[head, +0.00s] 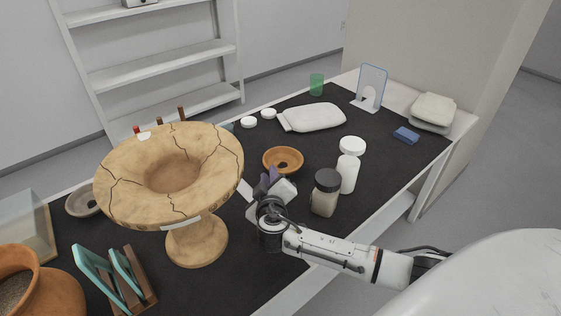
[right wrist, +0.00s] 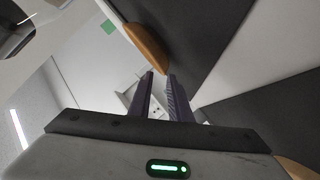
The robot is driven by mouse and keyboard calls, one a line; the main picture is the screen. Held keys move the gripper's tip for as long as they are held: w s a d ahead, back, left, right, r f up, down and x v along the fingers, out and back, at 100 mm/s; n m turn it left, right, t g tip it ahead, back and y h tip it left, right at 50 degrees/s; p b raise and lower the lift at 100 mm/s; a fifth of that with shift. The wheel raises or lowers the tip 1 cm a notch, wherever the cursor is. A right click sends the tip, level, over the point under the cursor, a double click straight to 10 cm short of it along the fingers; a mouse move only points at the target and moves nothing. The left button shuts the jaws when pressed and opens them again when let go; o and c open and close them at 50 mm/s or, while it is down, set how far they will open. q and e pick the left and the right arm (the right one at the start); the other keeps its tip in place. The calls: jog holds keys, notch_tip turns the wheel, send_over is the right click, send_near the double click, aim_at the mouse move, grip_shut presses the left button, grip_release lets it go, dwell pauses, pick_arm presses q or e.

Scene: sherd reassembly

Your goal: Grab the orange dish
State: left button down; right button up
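The orange dish (head: 283,153) is a small round bowl with a dark centre, lying upright on the black table mat. My right gripper (head: 268,178) is just in front of it, on its near left side, with dark fingers. In the right wrist view the right gripper (right wrist: 161,75) has a narrow gap between its fingertips with nothing held in it. The dish (right wrist: 146,45) shows there side-on, just beyond the fingertips; whether they touch it I cannot tell. My left gripper is not in view.
A large cracked pedestal vessel (head: 197,240) stands left of the gripper. A dark-lidded jar (head: 324,200) and a white bottle (head: 348,175) stand close to its right. A white bag (head: 315,117) lies behind the dish.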

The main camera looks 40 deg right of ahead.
jog(key=shift+x, duration=3.05)
jog(key=shift+a+f, duration=0.1)
jog(key=shift+f, duration=0.05)
grip_shut()
